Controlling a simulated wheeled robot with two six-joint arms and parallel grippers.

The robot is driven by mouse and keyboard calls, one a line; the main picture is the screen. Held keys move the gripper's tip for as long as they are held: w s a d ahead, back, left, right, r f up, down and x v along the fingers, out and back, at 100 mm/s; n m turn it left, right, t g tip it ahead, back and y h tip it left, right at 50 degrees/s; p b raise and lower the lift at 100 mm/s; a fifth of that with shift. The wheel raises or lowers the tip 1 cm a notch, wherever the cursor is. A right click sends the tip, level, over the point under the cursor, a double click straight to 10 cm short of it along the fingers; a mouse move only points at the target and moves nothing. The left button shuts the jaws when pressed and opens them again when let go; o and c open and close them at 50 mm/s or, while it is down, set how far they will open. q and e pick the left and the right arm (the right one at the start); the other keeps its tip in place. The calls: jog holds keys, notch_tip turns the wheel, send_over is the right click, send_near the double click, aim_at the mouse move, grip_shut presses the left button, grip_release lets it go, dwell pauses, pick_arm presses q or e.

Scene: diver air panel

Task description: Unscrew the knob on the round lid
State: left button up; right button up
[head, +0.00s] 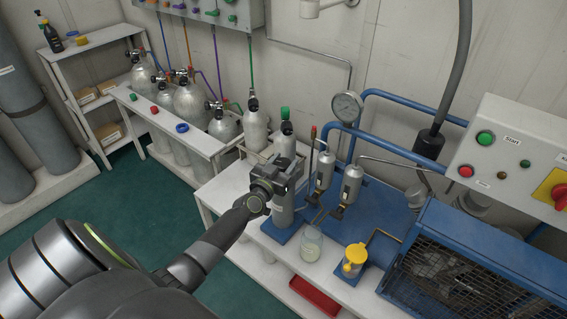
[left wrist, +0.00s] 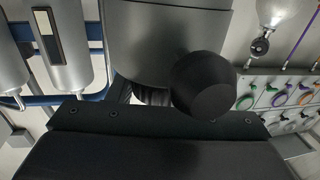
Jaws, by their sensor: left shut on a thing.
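My left gripper (head: 280,178) is at the top of a grey upright canister (head: 283,212) on the blue-based bench. It is shut on the knob, and its body hides most of the canister's top in the head view. In the left wrist view a round black knob (left wrist: 203,84) shows at the edge of my dark gripper, in front of a smooth grey cylinder (left wrist: 165,35). The round lid itself and the finger contact are hidden, so I cannot tell how far the knob is turned. My right gripper is not in view.
Two small silver cylinders (head: 350,184) with pipes stand right of the gripper. A glass jar (head: 311,243) and a yellow-topped cup (head: 355,256) are in front. A blue caged compressor (head: 470,265) fills the right. A red tray (head: 314,296) is below the bench.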

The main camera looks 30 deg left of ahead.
pick_arm(q)
jog(key=shift+d+r+n+g+y+p, duration=0.15)
jog(key=shift+n+g+y+p, duration=0.4)
jog(key=shift+n+y+p, duration=1.15)
jog(key=shift+a+r+n+g+y+p, duration=0.1)
jog(key=shift+n+g+y+p, duration=0.55)
jog(key=shift+y+p, duration=1.9)
jog(key=shift+n+g+p, duration=0.3)
jog(key=shift+n+p, duration=0.15)
jog(key=shift+p, duration=0.5)
jog(key=shift+f+n+g+y, duration=0.3)
jog(key=shift+n+g+y, duration=0.5)
jog(key=shift+n+y, duration=0.15)
jog(key=n+g+y+b, duration=0.2)
jog(key=n+g+y, duration=0.1)
jog(key=shift+f+g, duration=0.15)
jog(key=shift+g, duration=0.15)
jog(key=shift+s+n+g+y+b, duration=0.15)
jog(key=shift+n+g+y+b, duration=0.8)
jog(key=shift+g, duration=0.55)
jog(key=o, duration=1)
jog(key=shift+r, duration=0.2)
